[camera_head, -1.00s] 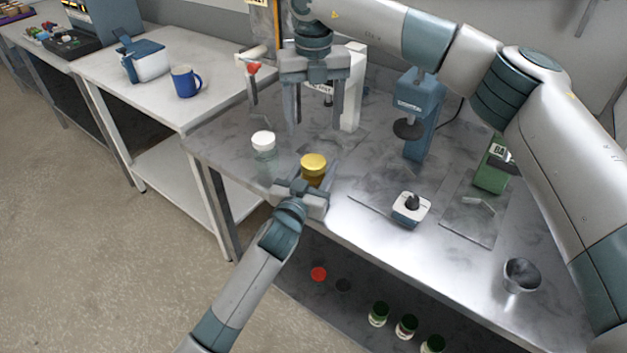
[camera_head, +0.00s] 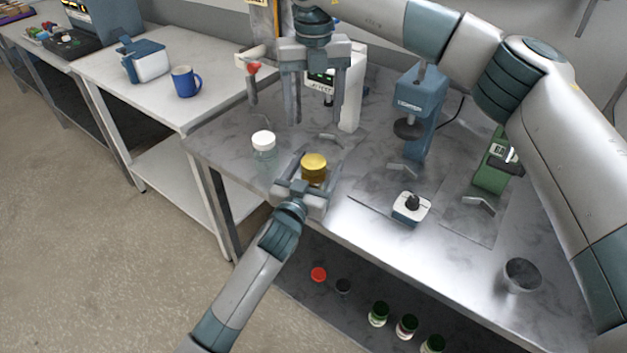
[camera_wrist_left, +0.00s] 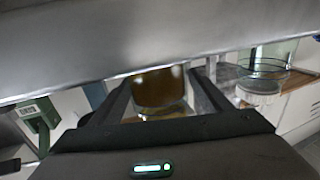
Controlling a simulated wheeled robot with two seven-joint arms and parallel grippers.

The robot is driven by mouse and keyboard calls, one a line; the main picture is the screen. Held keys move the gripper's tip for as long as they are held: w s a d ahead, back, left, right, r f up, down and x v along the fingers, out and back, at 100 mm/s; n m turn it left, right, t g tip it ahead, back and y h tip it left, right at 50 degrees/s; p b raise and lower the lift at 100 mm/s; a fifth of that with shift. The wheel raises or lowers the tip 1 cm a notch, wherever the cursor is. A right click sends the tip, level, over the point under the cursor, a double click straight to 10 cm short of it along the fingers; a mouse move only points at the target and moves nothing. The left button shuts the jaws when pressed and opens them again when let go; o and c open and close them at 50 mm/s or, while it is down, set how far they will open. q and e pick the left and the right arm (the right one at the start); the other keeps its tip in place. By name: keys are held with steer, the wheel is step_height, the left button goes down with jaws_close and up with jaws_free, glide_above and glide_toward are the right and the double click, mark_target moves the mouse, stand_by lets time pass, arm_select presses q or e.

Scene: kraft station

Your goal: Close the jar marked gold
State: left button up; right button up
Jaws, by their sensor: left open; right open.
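The jar with the gold lid (camera_head: 314,163) stands upright near the front left edge of the metal table. I cannot tell whether its lid is fully seated. My left gripper (camera_head: 309,183) is open, low at the jar, with its fingers on either side of it. Contact with the fingers cannot be made out. My right gripper (camera_head: 317,112) is open and empty, pointing down above the table behind the jar.
A clear jar with a white lid (camera_head: 263,143) stands close to the left of the gold one. A blue press-like stand (camera_head: 420,115), a small white device (camera_head: 411,207), a green device (camera_head: 491,165) and a metal cup (camera_head: 522,275) are to the right. Several jars stand on the lower shelf.

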arm_select(q)
steer(key=b+v, duration=0.3)
steer(key=v, duration=1.4)
steer(key=shift+s, duration=0.15)
steer(key=shift+a+f, duration=0.1)
